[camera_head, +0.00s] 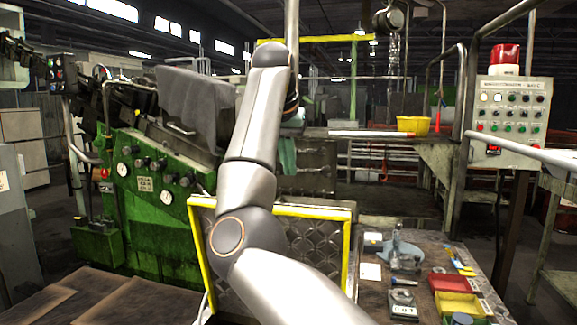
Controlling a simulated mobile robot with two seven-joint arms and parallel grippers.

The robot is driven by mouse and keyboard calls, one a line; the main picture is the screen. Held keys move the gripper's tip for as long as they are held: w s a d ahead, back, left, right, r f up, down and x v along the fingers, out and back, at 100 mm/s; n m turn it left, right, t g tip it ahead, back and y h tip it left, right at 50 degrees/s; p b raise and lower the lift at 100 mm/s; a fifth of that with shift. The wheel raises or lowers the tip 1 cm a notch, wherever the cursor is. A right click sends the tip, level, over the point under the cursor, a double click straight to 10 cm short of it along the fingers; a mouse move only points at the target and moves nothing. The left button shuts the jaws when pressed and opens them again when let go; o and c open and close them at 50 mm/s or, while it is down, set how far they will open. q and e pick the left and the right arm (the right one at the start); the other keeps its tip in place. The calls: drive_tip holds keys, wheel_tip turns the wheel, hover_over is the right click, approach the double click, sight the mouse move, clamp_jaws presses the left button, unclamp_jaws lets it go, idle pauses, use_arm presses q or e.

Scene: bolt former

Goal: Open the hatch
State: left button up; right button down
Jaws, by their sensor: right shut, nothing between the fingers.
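A yellow-edged panel of diamond-pattern metal (318,255) stands upright in the lower middle, partly covered by my right arm; I cannot tell if it is the hatch. A grey cover (200,98) with a bar handle (181,127) sits on top of the green machine (155,185) at left. It may be the hatch, and its right part is hidden behind my arm. My right arm rises from the bottom centre. My right gripper (292,108) is shut, mostly hidden behind the forearm, to the right of the grey cover. My left gripper is not in view.
A bench (375,300) at lower right holds tools, a red tray (446,281) and a yellow tray (460,304). A control box (513,112) with a red lamp stands at right with metal rails. Brown boards (90,298) lie at lower left.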

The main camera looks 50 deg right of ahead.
sight(289, 216)
drive_tip(key=x, duration=0.7)
drive_tip(key=shift+f, duration=0.25)
drive_tip(key=a, duration=0.1)
drive_tip(key=s+a, duration=0.1)
drive_tip(key=shift+s+a, duration=0.1)
drive_tip(key=shift+a, duration=0.2)
drive_tip(key=shift+s+a+f, duration=0.15)
drive_tip(key=shift+s+a, duration=0.15)
drive_tip(key=shift+a, duration=0.05)
drive_tip(key=shift+f, duration=0.1)
